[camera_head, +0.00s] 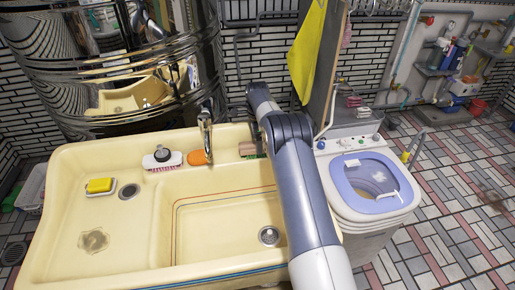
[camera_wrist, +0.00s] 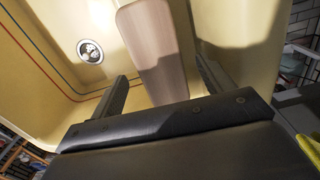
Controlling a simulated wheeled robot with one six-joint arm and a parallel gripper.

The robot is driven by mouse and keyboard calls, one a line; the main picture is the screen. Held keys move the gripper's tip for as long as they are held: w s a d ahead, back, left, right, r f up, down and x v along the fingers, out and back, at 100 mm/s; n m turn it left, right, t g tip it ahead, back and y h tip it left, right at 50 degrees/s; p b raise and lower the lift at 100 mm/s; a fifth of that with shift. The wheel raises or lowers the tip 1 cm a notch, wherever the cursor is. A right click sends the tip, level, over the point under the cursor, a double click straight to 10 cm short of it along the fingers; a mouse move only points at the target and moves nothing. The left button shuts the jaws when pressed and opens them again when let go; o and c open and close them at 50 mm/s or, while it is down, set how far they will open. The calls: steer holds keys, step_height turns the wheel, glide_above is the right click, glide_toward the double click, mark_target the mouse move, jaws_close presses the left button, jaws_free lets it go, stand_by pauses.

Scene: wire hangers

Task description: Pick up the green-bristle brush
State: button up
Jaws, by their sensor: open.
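A brush with a plain brown wooden back (camera_wrist: 148,38) fills the middle of the wrist view, lying lengthwise between my fingers. Its bristles are hidden there. My gripper (camera_wrist: 161,68) is open, with one finger on each side of the wooden back and a visible gap to each. In the head view a small brownish brush (camera_head: 248,148) shows at the sink's back ledge, partly hidden by my arm, with a hint of green at its lower edge. My gripper is hidden behind my arm in the head view.
The cream sink (camera_head: 110,215) has a tap (camera_head: 205,135) at its back. A pink-bristled brush (camera_head: 163,160) and an orange item (camera_head: 198,158) lie on the ledge left of my arm. A yellow sponge (camera_head: 100,185) sits further left. A washing machine (camera_head: 370,185) stands right.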

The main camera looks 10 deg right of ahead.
steer(key=shift+f, duration=1.55)
steer(key=shift+c, duration=0.3)
steer(key=c, duration=1)
